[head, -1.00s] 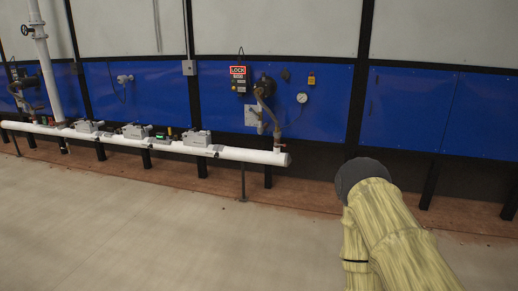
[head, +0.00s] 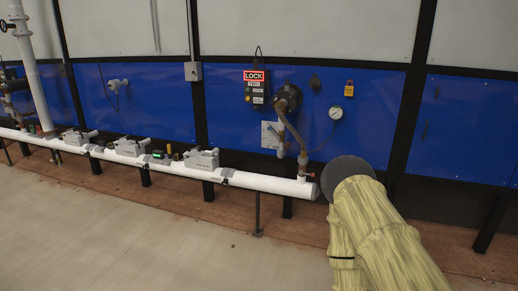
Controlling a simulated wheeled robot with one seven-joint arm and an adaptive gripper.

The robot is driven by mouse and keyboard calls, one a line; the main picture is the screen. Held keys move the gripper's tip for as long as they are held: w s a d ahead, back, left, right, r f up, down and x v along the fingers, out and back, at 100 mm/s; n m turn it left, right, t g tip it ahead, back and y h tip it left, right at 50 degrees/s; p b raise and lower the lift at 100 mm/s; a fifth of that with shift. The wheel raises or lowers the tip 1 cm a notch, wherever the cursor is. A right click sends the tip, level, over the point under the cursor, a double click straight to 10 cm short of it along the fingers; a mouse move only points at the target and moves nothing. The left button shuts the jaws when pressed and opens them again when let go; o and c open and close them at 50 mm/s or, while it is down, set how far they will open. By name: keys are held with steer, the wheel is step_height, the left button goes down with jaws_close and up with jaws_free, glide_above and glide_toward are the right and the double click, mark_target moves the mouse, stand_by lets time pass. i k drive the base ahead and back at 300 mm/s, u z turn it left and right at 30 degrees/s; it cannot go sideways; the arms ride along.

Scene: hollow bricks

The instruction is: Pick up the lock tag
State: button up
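The lock tag (head: 254,76), a small sign with a red border and the word LOCK in red, is at the top of a dark box on the blue wall panel, just right of the picture's middle line's left side. A black loop rises above it. Smaller lines of lettering lie below the word. My arm, in a yellowish cover with a dark round end, shows at the lower right, below and to the right of the tag and apart from it. My gripper is not visible.
A white horizontal pipe (head: 258,182) on posts runs in front of the wall, carrying several grey devices. A gauge (head: 336,112), a dark valve assembly (head: 288,98) and a small yellow item (head: 349,88) are right of the tag. The floor in front is clear.

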mark_target(349, 92)
steer(key=z, duration=0.15)
steer(key=i, duration=2.85)
steer(key=z, duration=0.2)
